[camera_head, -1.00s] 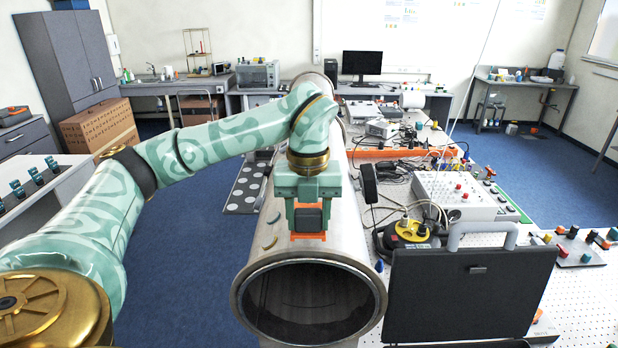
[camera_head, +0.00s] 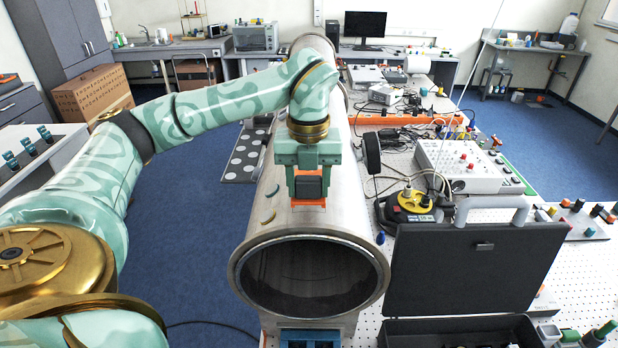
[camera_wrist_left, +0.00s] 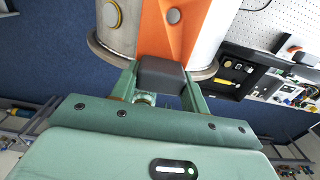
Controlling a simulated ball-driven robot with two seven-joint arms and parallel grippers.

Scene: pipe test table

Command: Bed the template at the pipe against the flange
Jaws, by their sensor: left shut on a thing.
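The steel pipe (camera_head: 345,190) lies lengthwise, with its open end and flange (camera_head: 247,244) facing me. The template is an orange piece (camera_head: 308,203) with a dark block as its grip; it also shows in the left wrist view (camera_wrist_left: 172,32). My left gripper (camera_head: 308,182) is shut on the dark block, pointing down over the top of the pipe. In the head view a strip of bare pipe shows between the orange edge and the flange. Whether the template touches the pipe is hidden. My right gripper is out of view.
An open black case (camera_head: 470,270) stands right of the flange. A yellow-topped device (camera_head: 412,202) and a white control box (camera_head: 470,168) sit on the perforated table behind it. Left of the pipe is open blue floor.

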